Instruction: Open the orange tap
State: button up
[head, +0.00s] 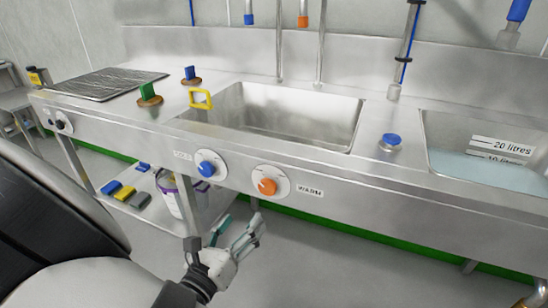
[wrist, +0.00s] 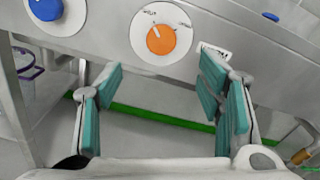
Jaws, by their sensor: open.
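The orange tap (head: 267,186) is a round knob on a white dial plate on the front panel of the steel sink unit, beside a "WARM" label. In the wrist view the orange tap (wrist: 161,40) is near the top centre, with a pale pointer mark toward its upper left. My gripper (head: 240,236) is below and slightly left of the tap, apart from it. In the wrist view my gripper (wrist: 165,100) has its teal-padded fingers spread wide, with nothing between them.
A blue knob (head: 207,168) sits left of the orange one on the same panel; it also shows in the wrist view (wrist: 46,8). Above is an empty sink basin (head: 285,115). A lower shelf (head: 150,208) holds coloured blocks and a white container (head: 172,196). A water-filled basin (head: 470,165) is at right.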

aim_at(266, 189)
jog(key=b+x, duration=0.2)
jog(key=x, duration=1.1)
jog(key=shift+w+b, duration=0.1)
jog(key=shift+b, duration=0.2)
jog(key=c, duration=1.1)
